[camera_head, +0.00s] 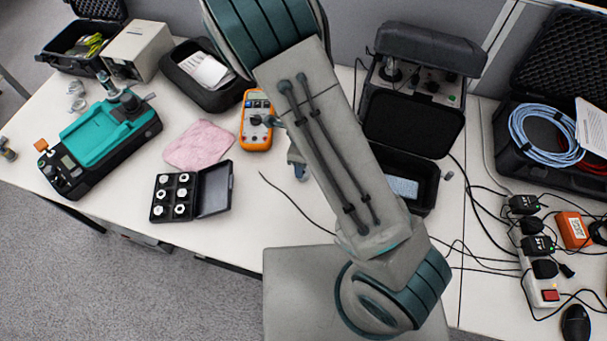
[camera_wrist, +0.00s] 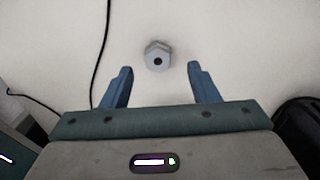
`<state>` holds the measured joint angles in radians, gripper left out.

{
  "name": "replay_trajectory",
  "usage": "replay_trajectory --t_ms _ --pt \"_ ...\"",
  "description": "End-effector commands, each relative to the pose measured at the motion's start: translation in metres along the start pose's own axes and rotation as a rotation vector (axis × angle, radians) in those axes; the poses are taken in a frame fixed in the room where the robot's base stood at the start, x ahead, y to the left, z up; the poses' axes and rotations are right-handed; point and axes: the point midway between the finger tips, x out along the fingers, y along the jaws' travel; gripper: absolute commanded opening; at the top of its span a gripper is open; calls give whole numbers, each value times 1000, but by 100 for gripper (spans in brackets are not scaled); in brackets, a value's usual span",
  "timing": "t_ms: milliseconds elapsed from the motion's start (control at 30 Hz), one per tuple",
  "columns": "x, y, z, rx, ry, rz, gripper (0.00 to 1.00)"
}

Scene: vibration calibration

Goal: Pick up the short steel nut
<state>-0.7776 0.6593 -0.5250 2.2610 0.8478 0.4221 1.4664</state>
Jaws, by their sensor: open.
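A short grey steel nut (camera_wrist: 157,56) with a dark centre hole rests on the white table in the wrist view. My gripper (camera_wrist: 160,69) is open, with its two blue fingers spread apart. The nut lies just ahead of the fingertips, roughly centred between them and not visibly touched by either. In the head view a blue finger of my gripper (camera_head: 297,165) shows beside my arm. I cannot make out this nut there; my arm covers part of the table.
A black case of small round parts (camera_head: 175,196), a pink cloth (camera_head: 199,146) and an orange multimeter (camera_head: 257,122) lie left of my arm. An open black case (camera_head: 416,126) stands to the right. A black cable (camera_wrist: 101,50) runs left of the nut.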

Motion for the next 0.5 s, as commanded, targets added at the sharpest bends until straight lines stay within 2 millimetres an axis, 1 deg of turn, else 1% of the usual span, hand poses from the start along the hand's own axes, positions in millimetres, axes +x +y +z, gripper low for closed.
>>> replay_trajectory --t_ms 33,200,300,500 --pt "10 2 -2 3 3 3 55" --pt "35 3 -3 3 2 2 55" --pt "42 3 -3 0 2 1 55" --pt "42 4 -2 -1 1 0 55"
